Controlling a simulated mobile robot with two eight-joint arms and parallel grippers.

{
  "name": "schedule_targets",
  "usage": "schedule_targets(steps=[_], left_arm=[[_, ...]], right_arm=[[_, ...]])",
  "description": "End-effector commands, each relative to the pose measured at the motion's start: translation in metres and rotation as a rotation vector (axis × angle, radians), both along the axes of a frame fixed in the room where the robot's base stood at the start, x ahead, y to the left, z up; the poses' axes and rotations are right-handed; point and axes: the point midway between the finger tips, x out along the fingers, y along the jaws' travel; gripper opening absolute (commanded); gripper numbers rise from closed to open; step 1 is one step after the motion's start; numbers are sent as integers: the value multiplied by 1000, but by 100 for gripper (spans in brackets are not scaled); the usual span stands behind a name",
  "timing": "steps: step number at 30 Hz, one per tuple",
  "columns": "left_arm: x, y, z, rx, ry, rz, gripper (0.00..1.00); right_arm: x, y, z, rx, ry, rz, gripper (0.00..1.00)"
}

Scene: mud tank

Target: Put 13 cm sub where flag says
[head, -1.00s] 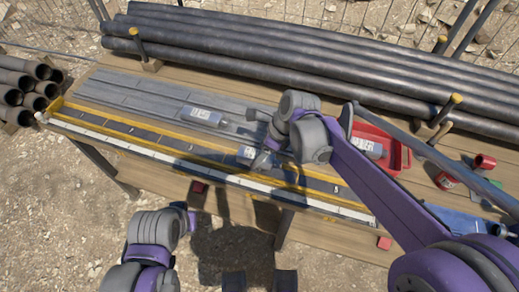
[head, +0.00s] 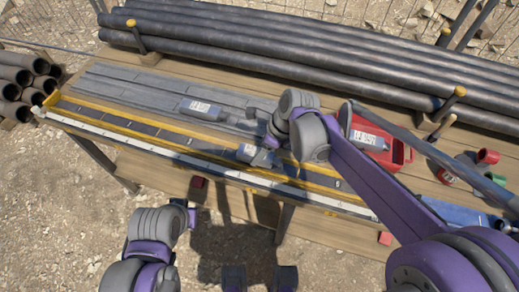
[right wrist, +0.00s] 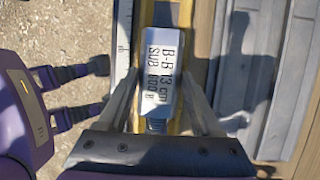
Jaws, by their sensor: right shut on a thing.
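My right gripper (head: 264,157) is over the yellow-edged rack (head: 110,122) on the wooden bench. It is shut on a grey sub (head: 247,151) with a white label. In the right wrist view the label on this sub (right wrist: 161,70) reads "B-B 13 cm SUB", and the sub lies between both fingers, above or on the yellow strip; I cannot tell whether it touches. The rack has dark slots with small white marks. I cannot make out a flag. My left gripper (head: 188,214) is low at the left, before the bench, its fingers too unclear to judge.
Another labelled sub (head: 202,110) lies on the grey slats (head: 150,98). A red tray (head: 398,155) at right holds another labelled sub (head: 368,137). Long dark pipes (head: 290,60) line the back. A red cup (head: 487,157) stands at far right.

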Motion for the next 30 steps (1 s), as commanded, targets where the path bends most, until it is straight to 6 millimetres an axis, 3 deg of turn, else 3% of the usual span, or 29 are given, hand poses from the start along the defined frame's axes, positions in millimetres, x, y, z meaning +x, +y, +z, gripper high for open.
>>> schedule_targets(steps=[23, 24, 29, 30], left_arm=[[-1, 0, -7, 0, 2, 0, 0], [-1, 0, -7, 0, 2, 0, 0], [-1, 0, -7, 0, 2, 0, 0], [-1, 0, -7, 0, 2, 0, 0]], right_arm=[[0, 0, -9, 1, 0, 0, 0], [0, 0, -9, 1, 0, 0, 72], [0, 0, -9, 1, 0, 0, 100], [0, 0, -9, 1, 0, 0, 100]])
